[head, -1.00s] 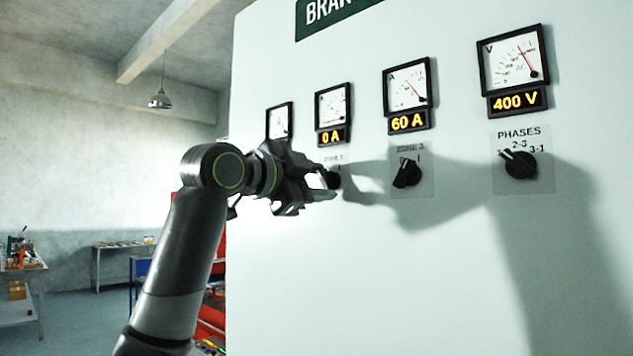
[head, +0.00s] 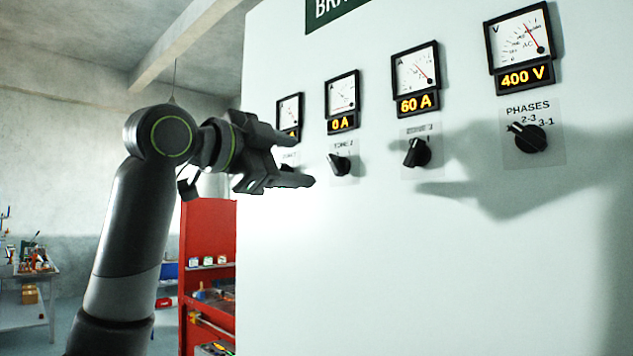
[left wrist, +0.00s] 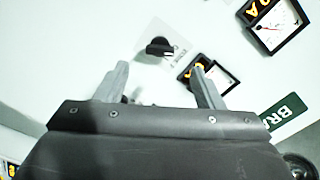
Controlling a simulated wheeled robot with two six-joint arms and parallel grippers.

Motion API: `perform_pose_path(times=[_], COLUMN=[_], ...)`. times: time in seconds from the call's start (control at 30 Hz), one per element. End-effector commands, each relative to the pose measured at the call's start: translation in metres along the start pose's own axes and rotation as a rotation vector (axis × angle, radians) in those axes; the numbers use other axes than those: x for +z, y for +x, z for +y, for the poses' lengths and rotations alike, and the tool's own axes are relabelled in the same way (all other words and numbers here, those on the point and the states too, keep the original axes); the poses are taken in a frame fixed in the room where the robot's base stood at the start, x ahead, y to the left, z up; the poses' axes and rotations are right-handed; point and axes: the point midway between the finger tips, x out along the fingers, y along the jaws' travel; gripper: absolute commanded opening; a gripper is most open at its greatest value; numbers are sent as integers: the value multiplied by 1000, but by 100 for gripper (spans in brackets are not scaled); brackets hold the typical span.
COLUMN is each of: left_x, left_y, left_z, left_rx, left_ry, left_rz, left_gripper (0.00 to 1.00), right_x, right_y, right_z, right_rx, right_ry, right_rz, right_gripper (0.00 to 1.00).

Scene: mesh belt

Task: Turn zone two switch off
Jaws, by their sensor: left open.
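The zone two switch (head: 339,165) is a black rotary knob on a clear plate on the pale panel. Its handle appears tilted to the upper left, and the meter above it reads 0 A (head: 342,124). My left gripper (head: 302,164) is open and empty, left of this knob and apart from it, in front of the zone one switch, which it mostly hides. In the left wrist view a black knob (left wrist: 158,47), probably zone two, shows beyond the open fingers (left wrist: 161,75). My right gripper is not in view.
The zone three switch (head: 417,152) is under a 60 A meter (head: 416,79). The phases switch (head: 526,138) is under a 400 V meter (head: 521,48). A red tool cabinet (head: 208,265) stands left of the panel. The panel below the switches is bare.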

Motion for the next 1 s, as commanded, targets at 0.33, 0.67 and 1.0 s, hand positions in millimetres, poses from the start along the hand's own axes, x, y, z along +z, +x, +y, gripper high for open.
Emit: perform_pose_path(times=[0.33, 0.67, 1.0], left_x=[2, 0, 0], left_y=[-74, -91, -90], left_z=[2, 0, 0], left_rx=[-2, 2, 2], left_ry=[0, 0, -1], left_rz=[-1, 0, 0], left_gripper=[62, 62, 62], right_x=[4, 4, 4], right_y=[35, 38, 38], right_z=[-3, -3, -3], right_rx=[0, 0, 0], right_ry=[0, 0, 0], right_rz=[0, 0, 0], right_gripper=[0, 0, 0])
